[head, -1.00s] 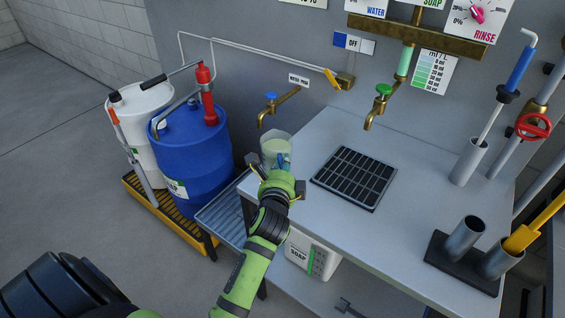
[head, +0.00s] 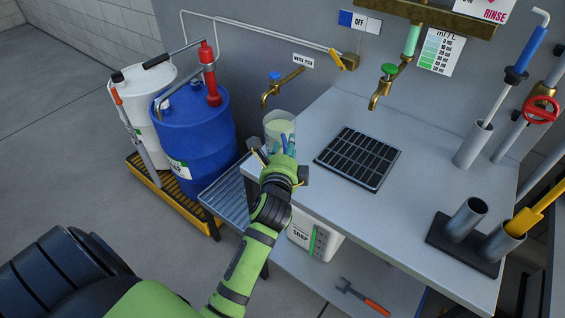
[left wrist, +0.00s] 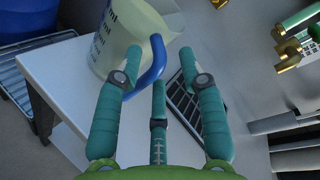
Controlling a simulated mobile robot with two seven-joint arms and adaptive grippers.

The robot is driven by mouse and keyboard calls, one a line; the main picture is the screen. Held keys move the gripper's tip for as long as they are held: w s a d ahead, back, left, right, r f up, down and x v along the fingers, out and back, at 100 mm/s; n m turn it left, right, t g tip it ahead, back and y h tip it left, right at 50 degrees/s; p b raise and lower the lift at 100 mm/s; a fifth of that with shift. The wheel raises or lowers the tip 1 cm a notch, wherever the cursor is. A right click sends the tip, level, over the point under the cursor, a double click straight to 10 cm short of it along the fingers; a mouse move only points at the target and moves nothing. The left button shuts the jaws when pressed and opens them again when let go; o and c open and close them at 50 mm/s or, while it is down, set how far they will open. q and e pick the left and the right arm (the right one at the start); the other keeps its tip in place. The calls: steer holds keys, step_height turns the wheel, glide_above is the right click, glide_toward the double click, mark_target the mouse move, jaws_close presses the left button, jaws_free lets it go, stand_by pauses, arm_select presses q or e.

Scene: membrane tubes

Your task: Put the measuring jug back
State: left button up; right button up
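The measuring jug (head: 280,123) is clear with dark scale marks, pale contents and a blue handle. It is at the left end of the grey bench (head: 410,205), below and beside the blue-knobbed water tap (head: 275,88). In the left wrist view the jug (left wrist: 128,32) is at the top, with its blue handle (left wrist: 152,70) reaching between my spread fingers. My left gripper (head: 281,160) is open around the handle, and its fingers (left wrist: 160,62) stand apart. I cannot tell whether any finger touches the handle. My right gripper is not in view.
A black drain grid (head: 358,159) lies in the bench, under the green-knobbed tap (head: 385,85). A blue drum (head: 195,145) and a white drum stand to the left. A slatted rack (head: 228,186) adjoins the bench. Tube holders (head: 465,220) stand at the right.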

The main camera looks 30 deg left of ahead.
arm_select(q)
steer(key=b+v, duration=0.1)
steer(key=v, duration=0.9)
steer(key=shift+s, duration=0.15)
steer(key=s+d+f+n+g+h, duration=0.3)
steer(key=s+f+n+g, duration=0.3)
steer(key=s+f+n, duration=0.3)
steer(key=s+d+f+n+g+h, duration=0.45)
steer(key=s+f+n, duration=0.3)
steer(key=s, duration=0.25)
step_height(320, 180, down, 22)
steer(key=g, duration=0.2)
steer(key=s+a+f, duration=0.1)
steer(key=s+f, duration=0.6)
steer(key=s, duration=0.1)
steer(key=s+a+f, duration=0.2)
steer(key=s+f, duration=0.6)
steer(key=shift+s+a+f+m+g+y, duration=0.25)
steer(key=shift+s+a+m+g+y, duration=0.05)
steer(key=shift+m+g+y, duration=0.15)
